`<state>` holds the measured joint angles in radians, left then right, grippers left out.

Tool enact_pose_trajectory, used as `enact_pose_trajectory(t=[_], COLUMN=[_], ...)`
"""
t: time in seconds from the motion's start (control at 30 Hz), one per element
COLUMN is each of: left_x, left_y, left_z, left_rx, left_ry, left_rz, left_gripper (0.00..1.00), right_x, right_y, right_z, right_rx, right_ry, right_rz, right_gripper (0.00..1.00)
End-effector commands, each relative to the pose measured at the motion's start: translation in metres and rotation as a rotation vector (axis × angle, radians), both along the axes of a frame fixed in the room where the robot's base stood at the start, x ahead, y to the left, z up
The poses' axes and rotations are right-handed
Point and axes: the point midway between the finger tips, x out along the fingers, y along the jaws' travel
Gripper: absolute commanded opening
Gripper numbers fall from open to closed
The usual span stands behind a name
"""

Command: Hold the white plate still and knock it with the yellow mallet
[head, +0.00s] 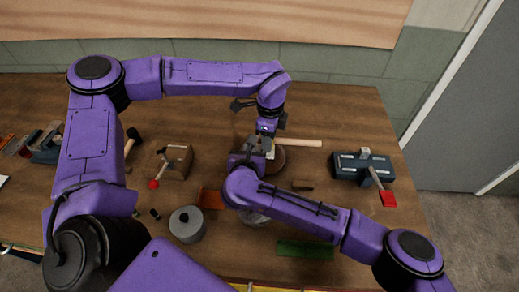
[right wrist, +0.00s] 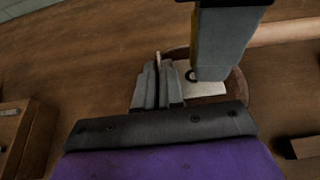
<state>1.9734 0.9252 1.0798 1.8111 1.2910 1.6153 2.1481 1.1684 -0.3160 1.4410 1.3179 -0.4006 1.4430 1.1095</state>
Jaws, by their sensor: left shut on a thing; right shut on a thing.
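The white plate (right wrist: 205,90) lies flat over a brown round block (right wrist: 240,90) in the right wrist view, partly covered by my grippers. My right gripper (right wrist: 157,72) is shut at the plate's left side; the gripped edge is mostly hidden. My left gripper (head: 268,142) is shut above the block, and its grey finger reaches down to the plate in the right wrist view (right wrist: 210,75). A pale yellowish handle (head: 298,143), seemingly the mallet's, sticks out to the right from my left gripper. The mallet's head is hidden, so contact with the plate cannot be told.
A blue-grey vise with a red part (head: 350,167) stands to the right. A wooden block with a clamp (head: 174,162) and a grey pot (head: 187,224) stand to the left. A small brown block (head: 303,185) and a green strip (head: 305,250) lie nearby. The table's back right is clear.

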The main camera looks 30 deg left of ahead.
Motion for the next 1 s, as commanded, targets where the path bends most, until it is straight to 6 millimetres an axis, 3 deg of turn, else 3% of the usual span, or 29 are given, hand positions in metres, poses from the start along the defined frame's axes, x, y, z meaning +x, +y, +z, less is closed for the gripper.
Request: enact_pose_trajectory(t=[0.27, 0.7, 1.0], left_x=[0.0, 0.0, 0.001], left_y=[0.0, 0.0, 0.0], left_z=[0.0, -0.022, -0.015], left_rx=[0.0, -0.001, 0.0], left_ry=[-0.001, 0.0, -0.003], left_rz=[-0.001, 0.0, -0.001], left_gripper=[0.0, 0.0, 0.0], right_x=[0.0, 0.0, 0.0], right_y=[0.0, 0.0, 0.0], right_z=[0.0, 0.0, 0.0], right_rx=[0.0, 0.0, 0.0], right_ry=[0.0, 0.0, 0.0], right_rz=[0.0, 0.0, 0.0], right_gripper=[0.0, 0.0, 0.0])
